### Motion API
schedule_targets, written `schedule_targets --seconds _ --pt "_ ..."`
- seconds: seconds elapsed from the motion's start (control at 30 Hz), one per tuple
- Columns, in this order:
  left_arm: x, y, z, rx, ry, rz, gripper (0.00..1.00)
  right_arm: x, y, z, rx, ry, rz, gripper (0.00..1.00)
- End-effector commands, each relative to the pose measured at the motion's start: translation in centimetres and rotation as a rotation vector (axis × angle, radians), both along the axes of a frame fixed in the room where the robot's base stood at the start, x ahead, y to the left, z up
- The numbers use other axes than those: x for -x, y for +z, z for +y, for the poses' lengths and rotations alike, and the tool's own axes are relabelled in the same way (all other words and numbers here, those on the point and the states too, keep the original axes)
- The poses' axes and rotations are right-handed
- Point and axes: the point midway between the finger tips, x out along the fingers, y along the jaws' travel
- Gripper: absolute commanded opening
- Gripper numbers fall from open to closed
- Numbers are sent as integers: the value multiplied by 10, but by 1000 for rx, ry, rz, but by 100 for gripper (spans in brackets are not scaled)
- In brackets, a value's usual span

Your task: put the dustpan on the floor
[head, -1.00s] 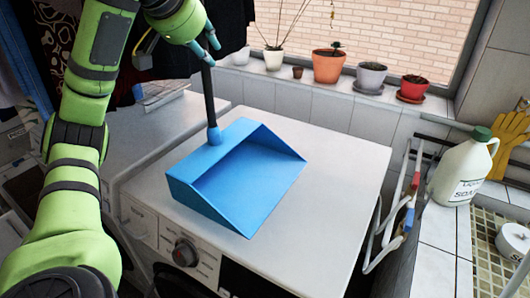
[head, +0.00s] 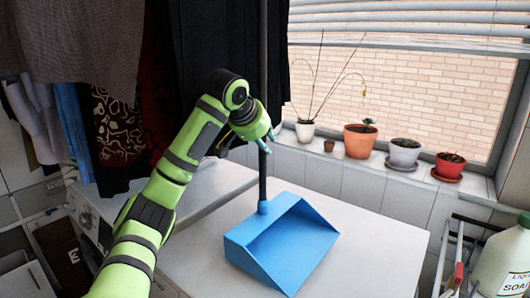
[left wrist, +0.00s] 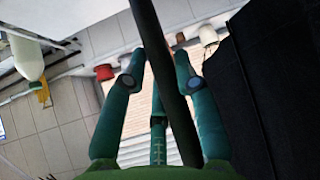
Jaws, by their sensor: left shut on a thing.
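The blue dustpan (head: 285,250) with its long black handle (head: 262,185) stands upright at the top of the white washing machine (head: 372,262). I cannot tell whether its pan touches the surface. My left gripper (head: 266,138) is shut on the handle well above the pan, and the handle runs on upward past it. In the left wrist view the dark handle (left wrist: 172,95) passes between the fingers of my left gripper (left wrist: 160,78). The floor shows only in small part at the lower left. My right gripper is not in view.
Dark clothes (head: 215,60) hang behind my left arm. Several pots, such as the orange pot (head: 359,142), line the window sill. A soap jug (head: 503,262) and a rack (head: 460,245) are at the right. A second white appliance (head: 205,190) stands to the left.

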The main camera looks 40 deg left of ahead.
Motion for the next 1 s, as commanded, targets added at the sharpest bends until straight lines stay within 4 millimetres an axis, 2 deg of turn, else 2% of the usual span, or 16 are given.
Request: schedule_targets --seconds 0.13,0.43,0.87,0.9,0.93,1.0 --pt "-5 -6 2 -1 1 -2 0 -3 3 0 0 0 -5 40" --pt "-4 -38 2 -3 1 -2 0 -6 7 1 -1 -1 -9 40" --pt "-4 -44 2 0 -1 -5 0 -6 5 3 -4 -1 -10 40" --pt "-4 -46 1 -1 -1 -1 41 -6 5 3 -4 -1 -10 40" --pt "-4 -45 1 -1 -1 -1 53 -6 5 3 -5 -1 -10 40" --pt "-4 -45 1 -1 -1 0 53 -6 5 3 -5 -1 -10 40"
